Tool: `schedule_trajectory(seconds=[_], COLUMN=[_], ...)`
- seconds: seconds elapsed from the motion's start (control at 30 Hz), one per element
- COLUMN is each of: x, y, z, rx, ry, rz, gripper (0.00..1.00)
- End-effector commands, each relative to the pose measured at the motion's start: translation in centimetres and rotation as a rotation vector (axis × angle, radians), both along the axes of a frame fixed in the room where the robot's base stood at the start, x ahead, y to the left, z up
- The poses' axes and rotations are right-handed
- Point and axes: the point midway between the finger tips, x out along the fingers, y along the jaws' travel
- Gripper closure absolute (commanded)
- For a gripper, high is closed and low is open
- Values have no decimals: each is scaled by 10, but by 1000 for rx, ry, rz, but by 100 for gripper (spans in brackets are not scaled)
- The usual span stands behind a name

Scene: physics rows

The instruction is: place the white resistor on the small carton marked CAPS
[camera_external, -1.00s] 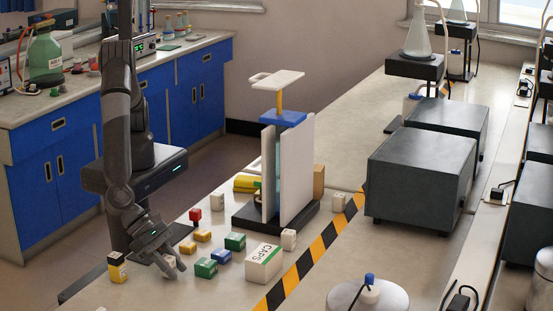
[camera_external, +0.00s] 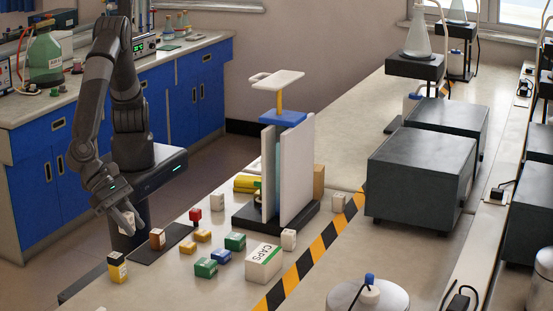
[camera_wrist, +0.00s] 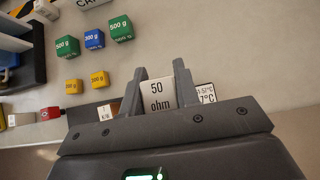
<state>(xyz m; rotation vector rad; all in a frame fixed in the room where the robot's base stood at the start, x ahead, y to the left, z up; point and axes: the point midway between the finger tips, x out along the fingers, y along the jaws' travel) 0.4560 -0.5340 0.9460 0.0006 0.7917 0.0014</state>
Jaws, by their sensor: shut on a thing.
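My gripper (camera_external: 131,221) is shut on a white block marked "50 ohm", the white resistor (camera_wrist: 158,96), which shows between the two fingers in the wrist view. In the external view the gripper and resistor (camera_external: 125,222) are raised at the left, by the near left edge of the bench. The small carton marked CAPS (camera_external: 264,265) is white with a green stripe and stands on the bench, to the right of the gripper and apart from it. Its edge also shows at the top of the wrist view (camera_wrist: 92,3).
Green, blue and yellow weight blocks (camera_external: 206,268) lie between gripper and carton. A brown-and-white block (camera_external: 157,239) sits on a dark mat (camera_external: 175,236). A yellow-and-black block (camera_external: 117,268) stands at the near left. A tall white-panelled stand (camera_external: 297,175) rises behind the carton.

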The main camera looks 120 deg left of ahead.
Motion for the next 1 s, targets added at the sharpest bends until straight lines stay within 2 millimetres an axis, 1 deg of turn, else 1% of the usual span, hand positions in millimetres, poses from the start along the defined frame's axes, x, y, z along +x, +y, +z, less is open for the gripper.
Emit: schedule_trajectory(seconds=[0.03,0.17,0.2,0.27,0.3,0.4,0.5,0.67,0.77,1.0], x=[17,65,81,104,118,149,172,193,205,251], y=[6,22,28,38,45,61,74,88,95,124], z=[4,17,22,28,33,43,51,56,49,17], rx=[-1,-3,-2,-4,-3,-4,-2,-1,1,1], ry=[1,8,9,9,9,5,0,-5,-4,-4], rz=[8,13,13,11,11,6,4,1,1,3], gripper=[94,94,94,94,94,94,94,94,94,94])
